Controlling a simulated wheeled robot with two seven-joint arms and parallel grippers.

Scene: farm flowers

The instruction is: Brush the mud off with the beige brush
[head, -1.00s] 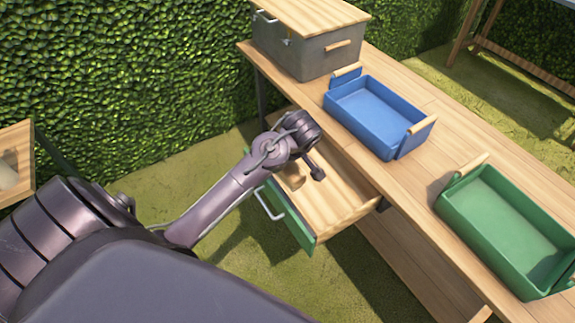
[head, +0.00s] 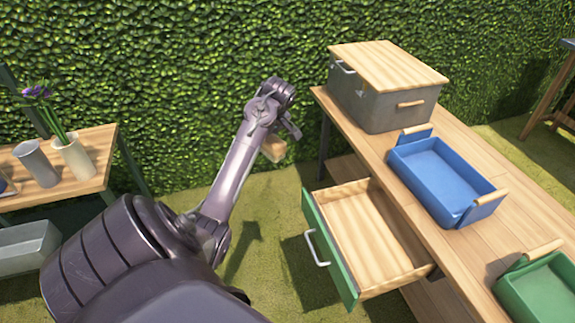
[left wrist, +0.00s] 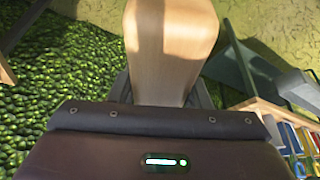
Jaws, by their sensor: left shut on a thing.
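My left gripper (head: 283,138) is raised in front of the hedge, to the left of the open drawer. It is shut on a beige wooden block-like thing, likely the beige brush (head: 273,149). In the left wrist view the brush (left wrist: 168,50) fills the top middle between the fingers, with a smooth beige face showing. Its bristles are hidden. The open drawer (head: 365,235) has a green front and looks empty inside. No mud can be made out. My right gripper is not in view.
A workbench (head: 480,150) holds a grey box with a wooden lid (head: 385,100), a blue tray (head: 440,180) and a green tray (head: 540,290). At left, a wooden table (head: 95,150) holds a grey pot (head: 37,165) and a pale vase with purple flowers (head: 75,160).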

